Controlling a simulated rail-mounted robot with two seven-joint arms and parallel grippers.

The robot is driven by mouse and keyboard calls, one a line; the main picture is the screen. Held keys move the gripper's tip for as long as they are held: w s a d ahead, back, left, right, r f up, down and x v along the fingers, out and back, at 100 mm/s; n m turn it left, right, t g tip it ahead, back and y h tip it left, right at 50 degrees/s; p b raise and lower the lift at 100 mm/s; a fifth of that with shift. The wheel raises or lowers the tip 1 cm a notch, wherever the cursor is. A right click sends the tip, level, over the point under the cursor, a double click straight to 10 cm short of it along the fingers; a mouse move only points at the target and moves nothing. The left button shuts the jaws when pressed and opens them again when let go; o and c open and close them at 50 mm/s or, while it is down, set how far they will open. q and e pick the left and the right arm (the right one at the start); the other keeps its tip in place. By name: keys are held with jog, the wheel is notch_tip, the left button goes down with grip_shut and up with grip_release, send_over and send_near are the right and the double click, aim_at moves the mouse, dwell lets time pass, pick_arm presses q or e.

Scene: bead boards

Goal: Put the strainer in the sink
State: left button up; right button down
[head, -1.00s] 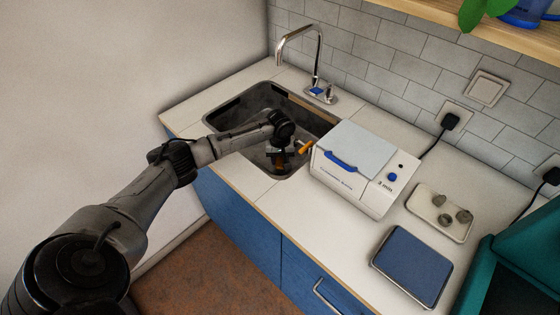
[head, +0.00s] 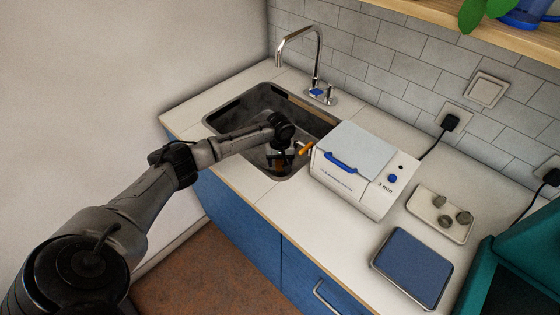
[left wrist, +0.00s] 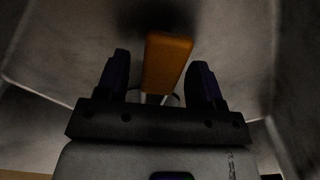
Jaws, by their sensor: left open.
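The sink (head: 232,113) is a dark basin at the back of the counter. My left gripper (head: 280,164) is down inside it, near its right front part. In the left wrist view the strainer's orange handle (left wrist: 166,62) stands between my two open fingers (left wrist: 157,85), with a gap on both sides. Thin metal wire shows at the handle's near end. The strainer's bowl is hidden or lost in the dark. In the head view only a small orange patch shows at the gripper. My right gripper is out of view.
A faucet (head: 316,60) rises behind the sink. A tray of small grey pieces (head: 428,221) and a blue-topped flat device (head: 412,264) lie to the right.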

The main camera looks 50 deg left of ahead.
pick_arm(q)
notch_tip(320, 180, up, 12)
jog(key=p, duration=0.3)
jog(key=shift+p, duration=0.35)
